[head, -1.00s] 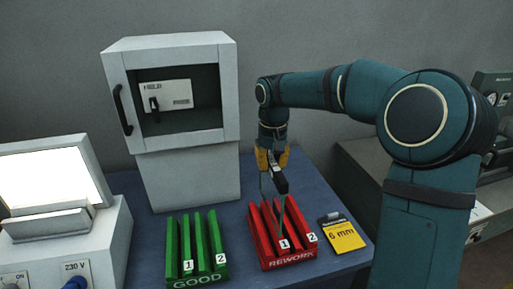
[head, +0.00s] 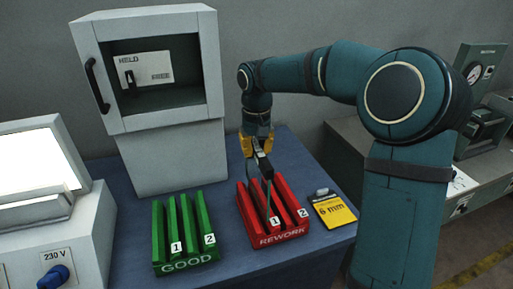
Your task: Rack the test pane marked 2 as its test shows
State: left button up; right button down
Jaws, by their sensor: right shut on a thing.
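My right gripper (head: 257,146), with yellow fingers, is shut on the dark clip or handle of a thin pane (head: 264,186). The pane hangs nearly upright, edge-on to me, at the red REWORK rack (head: 283,240). Its lower part is among the rack's bars, near the slot labelled 1; I cannot tell whether it is seated, and no mark on it is readable. The green GOOD rack (head: 188,262), with slots labelled 1 and 2, stands to the left and looks empty. My left gripper is not in view.
A lit light box (head: 35,160) is at left. A yellow 6 mm card (head: 334,212) lies right of the red rack. A gauge device (head: 482,90) stands far right.

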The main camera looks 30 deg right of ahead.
aim_at(257, 175)
jog(key=shift+f+b, duration=0.9)
jog(key=shift+f, duration=0.7)
notch_tip(257, 175, down, 5)
jog(key=b, duration=0.2)
jog(key=shift+b, duration=0.4)
jog(key=shift+f, duration=0.55)
jog(key=c, duration=1)
grip_release()
jog(key=shift+f, duration=0.1)
